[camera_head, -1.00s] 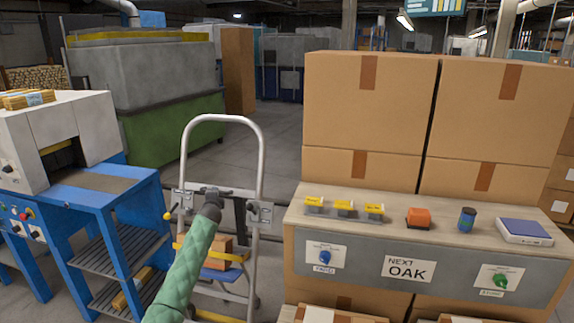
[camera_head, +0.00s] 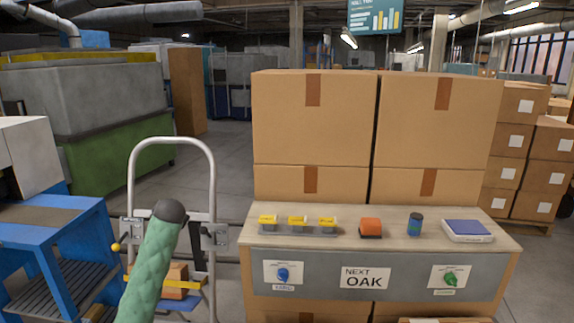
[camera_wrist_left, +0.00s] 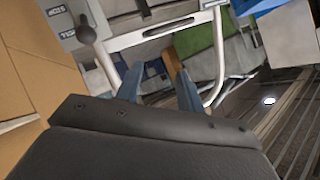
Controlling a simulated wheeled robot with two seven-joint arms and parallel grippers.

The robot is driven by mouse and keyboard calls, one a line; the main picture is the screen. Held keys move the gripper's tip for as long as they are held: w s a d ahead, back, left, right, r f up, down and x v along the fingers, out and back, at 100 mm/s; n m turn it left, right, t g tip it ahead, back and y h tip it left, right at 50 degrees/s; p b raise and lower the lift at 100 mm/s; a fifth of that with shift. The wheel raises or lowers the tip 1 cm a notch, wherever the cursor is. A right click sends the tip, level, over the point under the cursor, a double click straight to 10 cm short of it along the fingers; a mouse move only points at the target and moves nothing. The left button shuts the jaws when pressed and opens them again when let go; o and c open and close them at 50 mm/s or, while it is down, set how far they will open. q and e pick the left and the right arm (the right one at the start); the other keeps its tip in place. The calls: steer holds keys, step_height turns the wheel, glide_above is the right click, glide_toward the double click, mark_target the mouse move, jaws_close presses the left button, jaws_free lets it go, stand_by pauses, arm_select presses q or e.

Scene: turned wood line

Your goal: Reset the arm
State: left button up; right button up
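My left arm (camera_head: 150,265), in a green quilted sleeve, rises from the bottom of the head view and ends in a dark rounded part in front of the hand truck. Its fingers do not show there. In the left wrist view my left gripper (camera_wrist_left: 158,86) has its two blue-grey fingers apart with nothing between them. The hand truck's metal frame (camera_wrist_left: 218,60) shows beyond them. My right arm and gripper are in neither view.
The hand truck (camera_head: 212,180) stands beside a blue machine (camera_head: 40,225).

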arm_select(q)
steer(key=s+d+f+n+g+h, duration=0.1)
steer(key=s+d+f, duration=0.2)
steer(key=s+d, duration=0.35)
steer(key=s+d+f+g+h, duration=0.15)
steer(key=s+d, duration=0.25)
steer(key=s, duration=0.5)
steer(key=s+d+f+g+h, duration=0.1)
steer(key=s+d+f, duration=0.3)
steer(key=s+f, duration=0.5)
steer(key=s+d+f+g+h, duration=0.1)
steer(key=s+d+f+g, duration=0.2)
steer(key=s, duration=2.2)
steer(key=s+d+f+g+h, duration=0.2)
steer(key=s+d+f, duration=0.4)
steer(key=s+f, duration=0.8)
steer(key=s+g, duration=0.1)
steer(key=s, duration=0.1)
steer(key=shift+s+d+f, duration=0.25)
steer(key=shift+s+f, duration=0.05)
steer(key=shift+s, duration=0.1)
